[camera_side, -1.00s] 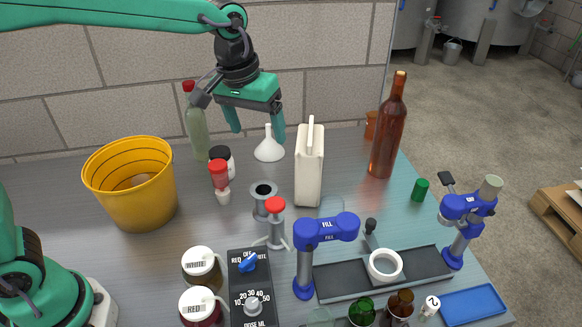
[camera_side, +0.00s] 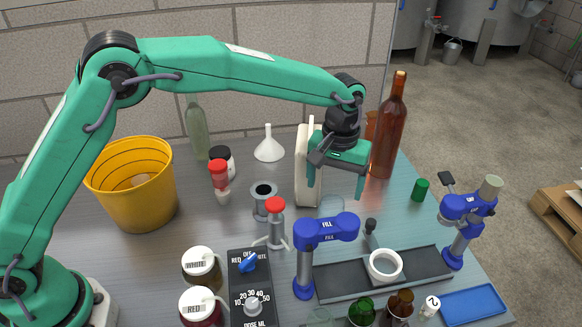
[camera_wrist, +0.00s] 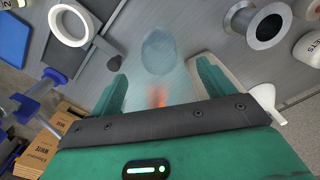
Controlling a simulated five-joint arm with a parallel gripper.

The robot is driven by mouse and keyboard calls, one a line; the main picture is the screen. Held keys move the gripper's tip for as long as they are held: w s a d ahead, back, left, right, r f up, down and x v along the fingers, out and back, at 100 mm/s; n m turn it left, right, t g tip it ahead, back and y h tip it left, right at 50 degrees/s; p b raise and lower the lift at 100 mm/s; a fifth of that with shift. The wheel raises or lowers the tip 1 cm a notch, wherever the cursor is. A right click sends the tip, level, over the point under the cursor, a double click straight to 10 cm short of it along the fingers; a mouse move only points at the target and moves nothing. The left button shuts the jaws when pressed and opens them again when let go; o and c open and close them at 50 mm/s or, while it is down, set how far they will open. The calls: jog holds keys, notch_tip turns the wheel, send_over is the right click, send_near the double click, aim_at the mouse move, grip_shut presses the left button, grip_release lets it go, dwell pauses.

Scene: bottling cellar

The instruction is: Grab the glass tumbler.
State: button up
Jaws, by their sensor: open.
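The clear glass tumbler (camera_wrist: 158,52) shows faintly in the wrist view, just beyond and between my open fingertips. In the side view the tumbler (camera_side: 331,204) is a pale see-through shape on the grey bench, partly hidden by the blue FILL arm (camera_side: 327,228). My gripper (camera_side: 336,192) is open and empty, pointing down above the tumbler. Its two fingers also show in the wrist view (camera_wrist: 160,72). I cannot tell the exact height gap between fingertips and glass.
A cream canister (camera_side: 302,180) stands close left of my gripper, and a tall brown bottle (camera_side: 389,135) stands behind right. The blue FILL arm and a dark rail with a white ring (camera_side: 386,265) are in front. A green cap (camera_side: 420,189) lies right.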

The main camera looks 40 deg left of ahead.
aim_at(331, 209)
jog(key=shift+f, duration=0.1)
jog(key=shift+s+f, duration=0.15)
jog(key=shift+f, duration=3.65)
jog(key=c, duration=1.1)
